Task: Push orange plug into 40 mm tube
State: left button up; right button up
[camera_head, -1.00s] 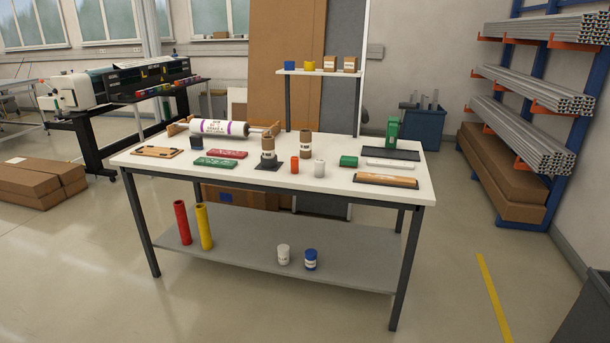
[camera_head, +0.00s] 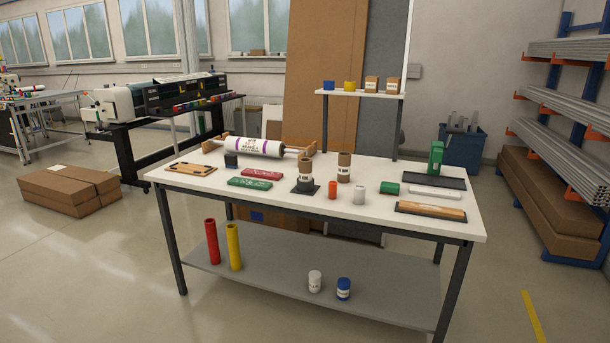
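A small orange plug (camera_head: 332,190) stands upright on the white table, right of centre. Left of it, a brown cardboard tube (camera_head: 305,170) stands upright in a dark holder with a square base (camera_head: 304,189). A second brown tube (camera_head: 344,167) stands a little behind the plug. Both tubes bear white labels, too small to read, so I cannot tell which is 40 mm. The plug stands apart from both tubes. Neither of my grippers is in view.
The white table (camera_head: 400,225) also bears a grey-white cylinder (camera_head: 359,195), a green cylinder (camera_head: 390,188), red (camera_head: 262,174) and green (camera_head: 250,182) flat pieces, and a wrapped roll (camera_head: 258,147). A lower shelf (camera_head: 270,280) holds more cylinders. Floor in front is clear.

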aim_at(306, 163)
jog(key=i+j+z, duration=0.2)
jog(key=i, duration=1)
jog(key=l, duration=0.1)
